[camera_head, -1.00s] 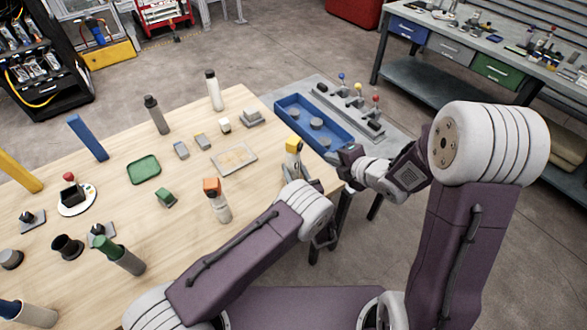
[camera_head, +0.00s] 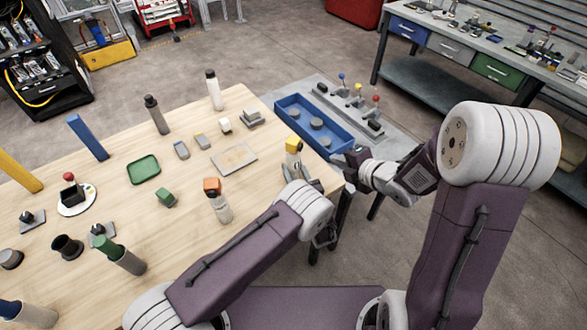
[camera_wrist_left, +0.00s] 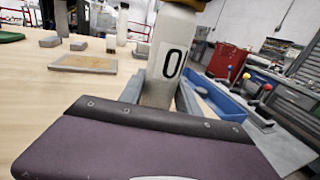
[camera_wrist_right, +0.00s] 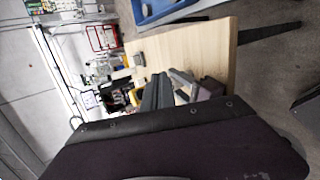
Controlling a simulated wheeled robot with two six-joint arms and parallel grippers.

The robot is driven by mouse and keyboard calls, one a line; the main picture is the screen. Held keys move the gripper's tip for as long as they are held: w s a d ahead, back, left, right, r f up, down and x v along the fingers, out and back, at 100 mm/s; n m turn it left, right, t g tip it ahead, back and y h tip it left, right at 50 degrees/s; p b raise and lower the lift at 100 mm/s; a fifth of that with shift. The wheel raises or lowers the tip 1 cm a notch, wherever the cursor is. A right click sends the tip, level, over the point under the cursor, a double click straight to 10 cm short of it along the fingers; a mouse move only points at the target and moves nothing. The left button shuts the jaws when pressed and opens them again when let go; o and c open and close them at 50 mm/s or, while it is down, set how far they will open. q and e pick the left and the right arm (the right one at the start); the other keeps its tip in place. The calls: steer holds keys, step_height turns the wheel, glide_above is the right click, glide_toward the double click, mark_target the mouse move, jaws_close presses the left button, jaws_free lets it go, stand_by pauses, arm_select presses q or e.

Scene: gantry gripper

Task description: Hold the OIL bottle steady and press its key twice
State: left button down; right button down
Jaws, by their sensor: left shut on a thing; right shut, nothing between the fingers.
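The bottle with a yellow top (camera_head: 293,148) stands upright near the right edge of the wooden table. In the left wrist view its white body (camera_wrist_left: 172,62) carries a black mark like an O in a frame; its top is cut off. My left gripper (camera_head: 294,172) is shut around the bottle's lower part, one finger on each side in the left wrist view (camera_wrist_left: 160,95). My right gripper (camera_head: 347,160) is shut and empty, to the right of the bottle and apart from it. Its closed fingers show in the right wrist view (camera_wrist_right: 157,92).
A bottle with an orange top (camera_head: 216,200) stands left of my left gripper. A blue tray (camera_head: 300,118) lies behind, beside levers with coloured knobs (camera_head: 358,90). A flat tan plate (camera_head: 233,159), a green tray (camera_head: 143,169) and several small blocks lie on the table.

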mark_target(300, 147)
steer(key=w+a, duration=0.3)
steer(key=a, duration=0.4)
steer(key=shift+w, duration=0.15)
stand_by(2.1)
steer(key=shift+w+a, duration=0.2)
steer(key=shift+a, duration=0.2)
steer(key=shift+s+d, duration=0.2)
steer(key=shift+d, duration=0.25)
